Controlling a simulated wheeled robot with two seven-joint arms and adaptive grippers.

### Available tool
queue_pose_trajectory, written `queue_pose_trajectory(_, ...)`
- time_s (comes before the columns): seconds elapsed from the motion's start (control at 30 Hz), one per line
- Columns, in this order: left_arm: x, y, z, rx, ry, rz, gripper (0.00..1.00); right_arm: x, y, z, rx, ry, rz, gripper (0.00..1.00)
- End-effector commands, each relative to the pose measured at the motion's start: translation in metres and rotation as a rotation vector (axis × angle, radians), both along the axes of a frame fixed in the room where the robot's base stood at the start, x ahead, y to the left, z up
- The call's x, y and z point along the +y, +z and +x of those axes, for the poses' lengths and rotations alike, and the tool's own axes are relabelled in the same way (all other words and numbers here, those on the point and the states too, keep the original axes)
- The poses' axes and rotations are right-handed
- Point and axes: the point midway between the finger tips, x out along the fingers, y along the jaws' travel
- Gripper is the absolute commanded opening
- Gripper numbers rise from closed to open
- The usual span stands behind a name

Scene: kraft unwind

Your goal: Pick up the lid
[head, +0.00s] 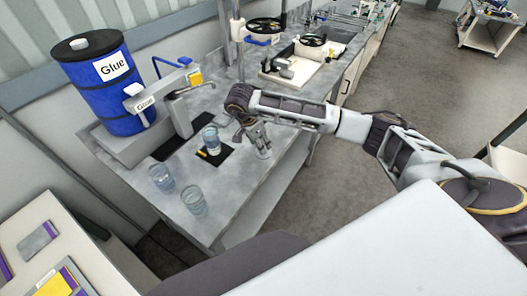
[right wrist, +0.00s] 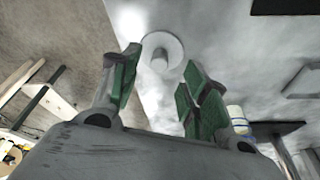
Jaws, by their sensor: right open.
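The lid (right wrist: 170,43), a pale round disc with a short knob in its middle, lies on the grey worktop in the right wrist view. My right gripper (right wrist: 163,66) is open, with green-padded fingers on either side of the knob in that view; nothing is between them. I cannot tell how far the fingertips are from the knob. In the head view my right gripper (head: 258,140) points down over the right edge of the worktop, and the lid is hard to make out beneath it. My left gripper is not in view.
Two clear cups (head: 162,178) stand at the worktop's front. Another cup (head: 211,140) stands on a black mat left of my right gripper, near the glue dispenser. A blue glue drum (head: 100,88) stands at the back left. Reel equipment (head: 312,47) sits farther along the bench.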

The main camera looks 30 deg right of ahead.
Motion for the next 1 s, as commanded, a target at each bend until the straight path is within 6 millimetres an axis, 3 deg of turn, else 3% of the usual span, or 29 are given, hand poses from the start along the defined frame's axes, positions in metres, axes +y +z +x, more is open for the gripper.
queue_pose_trajectory(0.4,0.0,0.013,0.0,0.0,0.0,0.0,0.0,-0.011,-0.034,0.0,0.001,0.0,0.001,0.45)
queue_pose_trajectory(0.9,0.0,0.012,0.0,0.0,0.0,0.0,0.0,-0.011,-0.036,0.0,0.0,-0.001,0.001,0.45)
queue_pose_trajectory(1.0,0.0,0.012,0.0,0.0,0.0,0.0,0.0,-0.011,-0.036,0.0,0.0,-0.001,0.001,0.35)
